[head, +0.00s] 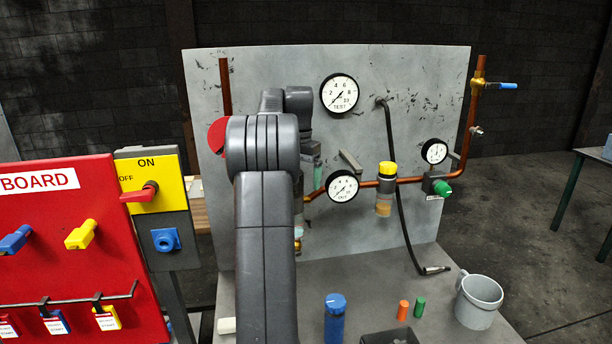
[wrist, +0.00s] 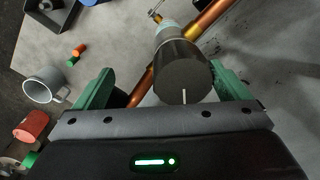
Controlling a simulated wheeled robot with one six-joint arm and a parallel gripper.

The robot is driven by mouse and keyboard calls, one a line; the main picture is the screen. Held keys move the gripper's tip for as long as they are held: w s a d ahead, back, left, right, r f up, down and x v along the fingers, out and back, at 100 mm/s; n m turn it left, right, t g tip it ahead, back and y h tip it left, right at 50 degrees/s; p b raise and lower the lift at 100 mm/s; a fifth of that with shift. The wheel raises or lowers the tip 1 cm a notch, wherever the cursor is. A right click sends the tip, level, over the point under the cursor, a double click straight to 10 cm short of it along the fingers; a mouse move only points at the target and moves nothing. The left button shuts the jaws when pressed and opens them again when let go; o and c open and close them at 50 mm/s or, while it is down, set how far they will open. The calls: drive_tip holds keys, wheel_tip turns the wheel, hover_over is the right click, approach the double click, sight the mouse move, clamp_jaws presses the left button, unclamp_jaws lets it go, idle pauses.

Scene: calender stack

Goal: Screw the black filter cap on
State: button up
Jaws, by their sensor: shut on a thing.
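The black filter cap (wrist: 180,75) is a dark round cap with a white mark at its edge. In the wrist view it sits on the end of the pale filter body (wrist: 167,33), beside the copper pipe (wrist: 207,19). My gripper (wrist: 161,72) has its green fingers on either side of the cap and is shut on it. I cannot tell how far the cap is turned on. In the head view my arm hides the cap and most of the gripper; a teal part shows just right of the arm.
A yellow-capped filter (head: 387,168) and an outlet gauge (head: 342,187) are on the pipe to the right. A blue canister (head: 335,318), orange and green pieces (head: 419,307) and a grey mug (head: 479,302) stand on the bench. A red board (head: 70,260) is at left.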

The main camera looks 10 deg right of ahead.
drive_tip(key=m, duration=1.1)
drive_tip(key=shift+w+a+r, duration=0.1)
drive_tip(key=shift+w+r, duration=0.05)
drive_tip(key=shift+r, duration=0.25)
drive_tip(key=shift+m, duration=1.1)
